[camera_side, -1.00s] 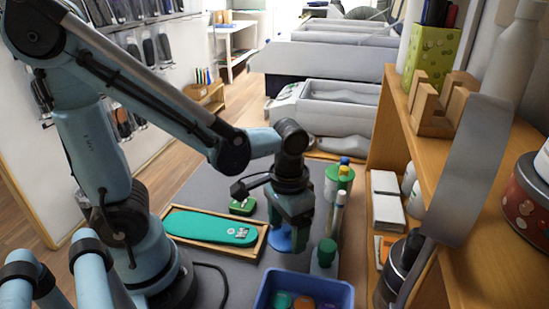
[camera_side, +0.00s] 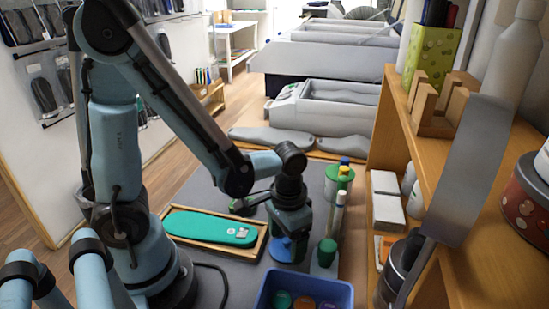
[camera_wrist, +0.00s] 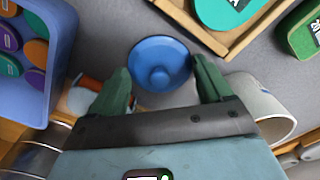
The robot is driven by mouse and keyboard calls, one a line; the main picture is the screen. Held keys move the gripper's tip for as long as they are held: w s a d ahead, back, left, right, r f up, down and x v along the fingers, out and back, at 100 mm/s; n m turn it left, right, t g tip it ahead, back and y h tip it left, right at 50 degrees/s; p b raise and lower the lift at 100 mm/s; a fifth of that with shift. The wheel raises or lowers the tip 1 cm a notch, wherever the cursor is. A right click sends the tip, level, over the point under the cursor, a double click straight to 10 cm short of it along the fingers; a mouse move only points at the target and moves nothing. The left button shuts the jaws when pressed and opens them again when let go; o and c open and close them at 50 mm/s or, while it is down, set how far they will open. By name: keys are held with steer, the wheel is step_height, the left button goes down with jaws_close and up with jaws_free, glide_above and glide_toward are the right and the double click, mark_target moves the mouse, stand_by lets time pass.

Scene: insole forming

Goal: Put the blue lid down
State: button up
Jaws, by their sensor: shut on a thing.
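The blue lid (camera_side: 281,249) is a round disc with a raised knob in its middle, clear in the wrist view (camera_wrist: 160,56). My gripper (camera_side: 288,238) points down and is shut on the lid, with one dark green finger at each side of it in the wrist view (camera_wrist: 164,80). The lid is low over the grey table, just right of the wooden tray. I cannot tell whether it touches the table. My gripper hides part of it in the side view.
The wooden tray (camera_side: 262,246) holds a green insole (camera_side: 208,227). A blue bin (camera_side: 265,297) with several coloured discs stands in front. Green and white bottles and containers (camera_side: 338,180) stand close on the right. A green box (camera_wrist: 307,30) lies beyond the tray.

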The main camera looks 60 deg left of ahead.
mark_target(287, 239)
steer(key=o, duration=0.9)
steer(key=shift+f, duration=0.15)
steer(key=shift+o, duration=0.2)
steer(key=w+a+r+t, duration=0.1)
steer(key=r+t, duration=0.2)
steer(key=r, duration=0.3)
steer(key=w+a+r+t, duration=0.1)
steer(key=a+r+t, duration=0.1)
steer(key=r+t, duration=0.2)
step_height(287, 239, up, 4)
steer(key=shift+a+f, duration=0.2)
steer(key=shift+a, duration=0.05)
steer(key=shift+w, duration=0.1)
